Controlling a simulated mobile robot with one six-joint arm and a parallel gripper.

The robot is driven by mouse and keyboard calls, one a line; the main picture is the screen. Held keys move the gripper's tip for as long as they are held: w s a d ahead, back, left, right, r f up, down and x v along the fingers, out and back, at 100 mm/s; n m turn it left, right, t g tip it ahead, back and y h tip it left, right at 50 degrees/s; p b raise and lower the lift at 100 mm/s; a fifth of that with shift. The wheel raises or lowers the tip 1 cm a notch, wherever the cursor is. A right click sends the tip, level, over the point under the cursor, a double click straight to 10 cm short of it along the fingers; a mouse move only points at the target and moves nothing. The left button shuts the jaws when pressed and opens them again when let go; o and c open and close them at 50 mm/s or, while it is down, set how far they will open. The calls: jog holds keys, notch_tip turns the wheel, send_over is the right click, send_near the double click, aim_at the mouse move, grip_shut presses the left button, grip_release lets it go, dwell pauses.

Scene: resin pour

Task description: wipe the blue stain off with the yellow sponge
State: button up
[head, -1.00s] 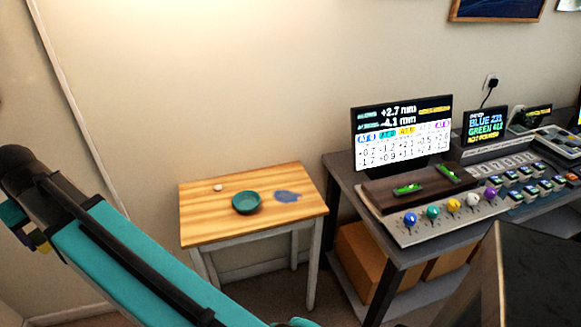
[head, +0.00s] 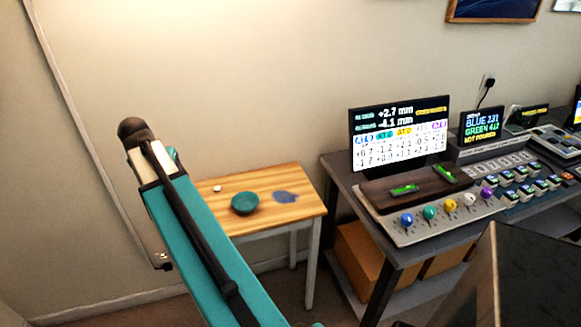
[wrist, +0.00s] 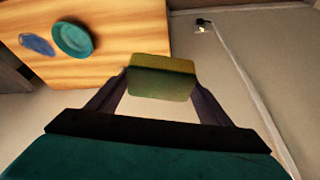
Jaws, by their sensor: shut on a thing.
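The blue stain (head: 285,196) lies on the right part of the small wooden table (head: 305,181). It also shows in the wrist view (wrist: 37,44) at the upper left. In the wrist view the yellow sponge (wrist: 163,65), with a greenish lower face, sits between the fingertips of my gripper (wrist: 160,88). The gripper is shut on it. The sponge is near the table's edge in that picture, apart from the stain. In the head view my arm hides the gripper and the sponge.
A teal bowl (head: 245,204) stands on the table just left of the stain, and a small white object (head: 217,188) lies behind it. To the right is a grey bench (head: 343,176) with a screen (head: 400,135) and a control panel (head: 440,210). Cardboard boxes (head: 362,256) sit below.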

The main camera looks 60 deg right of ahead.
jog(key=s+d+f+m+g+p, duration=0.1)
jog(key=s+d+m, duration=0.6)
jog(key=s+d, duration=0.8)
jog(key=s+d+f+m+g, duration=0.4)
jog(key=s+d+f+m, duration=0.2)
jog(key=s+d, duration=1)
jog(key=shift+d+m+g+y+p, duration=0.3)
jog(key=shift+d+m+y+p, duration=0.15)
jog(key=shift+m, duration=0.55)
jog(key=shift+s+f, duration=0.1)
jog(key=shift+f, duration=0.05)
